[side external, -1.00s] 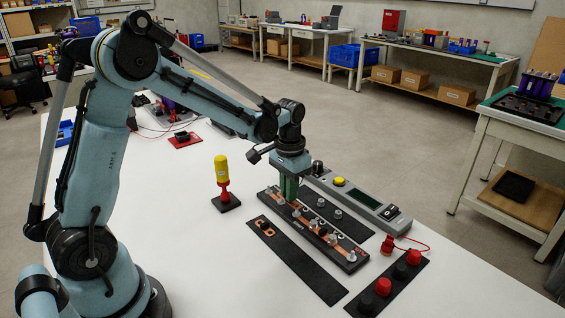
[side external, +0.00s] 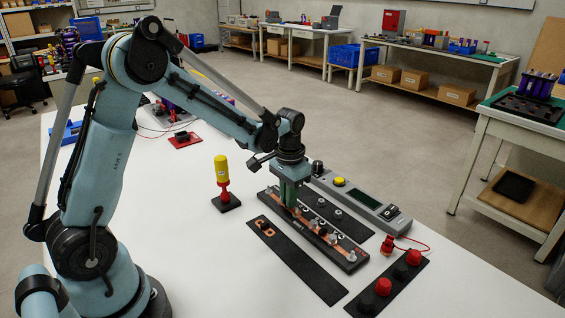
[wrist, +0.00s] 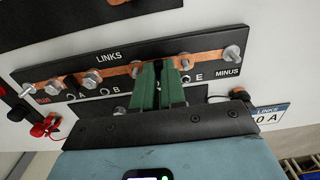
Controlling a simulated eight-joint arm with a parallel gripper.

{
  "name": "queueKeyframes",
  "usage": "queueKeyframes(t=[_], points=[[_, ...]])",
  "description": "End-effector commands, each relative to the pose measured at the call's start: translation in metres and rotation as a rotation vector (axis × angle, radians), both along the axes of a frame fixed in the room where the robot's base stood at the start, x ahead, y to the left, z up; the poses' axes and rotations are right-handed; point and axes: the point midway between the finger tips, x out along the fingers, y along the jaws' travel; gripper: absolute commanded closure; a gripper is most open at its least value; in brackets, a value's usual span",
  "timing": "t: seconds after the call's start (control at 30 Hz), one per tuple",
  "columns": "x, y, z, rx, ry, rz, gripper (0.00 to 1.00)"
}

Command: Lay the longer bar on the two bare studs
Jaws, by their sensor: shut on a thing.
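The black LINKS board (side external: 350,262) lies on the white table and also shows in the wrist view (wrist: 120,52). It carries a row of metal studs and copper strips between PLUS and MINUS. My gripper (side external: 291,204) points down over the far-left half of the board; its green jaws (wrist: 166,82) are shut. They appear to grip the longer copper bar (wrist: 205,57), which runs along the stud row towards the MINUS-end stud (wrist: 231,52). The jaws hide its middle; I cannot tell whether it touches the studs. A short copper piece (side external: 264,228) lies on a black strip nearer the camera.
A grey device with a yellow button (side external: 339,181) stands close behind the board. A yellow-and-red tool (side external: 221,172) stands upright to the left. A black strip with red and black caps (side external: 384,286) lies at the right.

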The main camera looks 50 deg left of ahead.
Motion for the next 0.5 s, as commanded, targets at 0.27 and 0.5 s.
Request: queueKeyframes(t=[0.27,0.5], points=[[0.0000,0.0000,-0.0025,0.000,0.000,0.000,1.00],[0.0000,0.0000,-0.0025,0.000,0.000,0.000,0.65]])
